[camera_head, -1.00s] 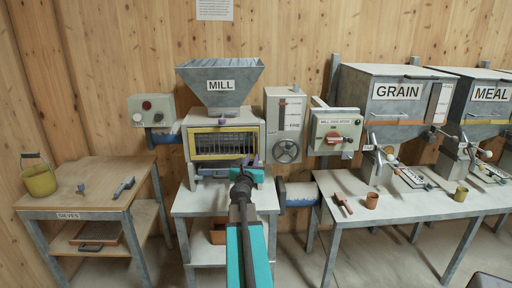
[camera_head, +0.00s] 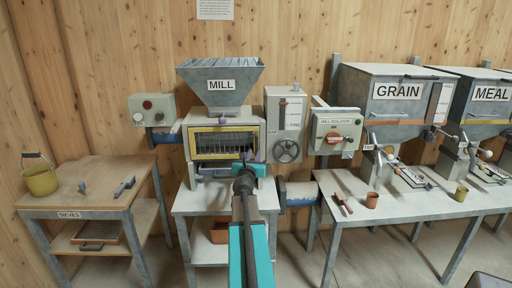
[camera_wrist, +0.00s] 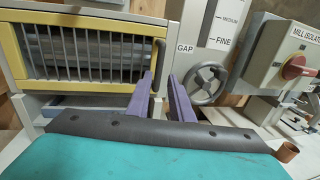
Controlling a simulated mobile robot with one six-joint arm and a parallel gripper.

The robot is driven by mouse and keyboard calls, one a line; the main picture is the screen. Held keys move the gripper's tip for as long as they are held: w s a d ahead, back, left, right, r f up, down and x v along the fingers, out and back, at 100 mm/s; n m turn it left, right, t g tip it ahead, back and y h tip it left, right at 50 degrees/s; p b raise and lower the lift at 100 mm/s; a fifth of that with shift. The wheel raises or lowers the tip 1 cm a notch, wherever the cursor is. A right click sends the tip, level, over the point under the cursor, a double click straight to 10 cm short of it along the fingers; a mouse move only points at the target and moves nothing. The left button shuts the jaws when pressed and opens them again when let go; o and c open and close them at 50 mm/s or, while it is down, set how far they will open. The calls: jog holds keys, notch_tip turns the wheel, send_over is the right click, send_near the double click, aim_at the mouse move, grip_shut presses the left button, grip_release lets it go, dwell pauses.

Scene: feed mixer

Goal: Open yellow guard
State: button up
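The yellow guard (camera_wrist: 84,87) is a yellow frame with upright bars across the mill's front opening. It looks shut, and it also shows in the head view (camera_head: 195,145). A dark upright handle (camera_wrist: 159,60) is on the guard's right side. My gripper (camera_wrist: 161,76) has two purple fingers, which stand apart with a gap between them. In the wrist view the fingertips overlap the handle's lower part at the guard's right edge; I cannot tell whether they touch it. In the head view my gripper (camera_head: 249,157) is at the guard's lower right corner.
The gap handwheel (camera_wrist: 204,83) is close to the right of my fingers. The mill isolator box (camera_head: 337,131) with a red handle is further right. The mill hopper (camera_head: 220,100) is above the guard. A grey button box (camera_head: 153,109) is at the left.

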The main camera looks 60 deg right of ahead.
aim_at(257, 146)
jog(key=shift+p+x, duration=0.55)
jog(key=shift+x, duration=4.35)
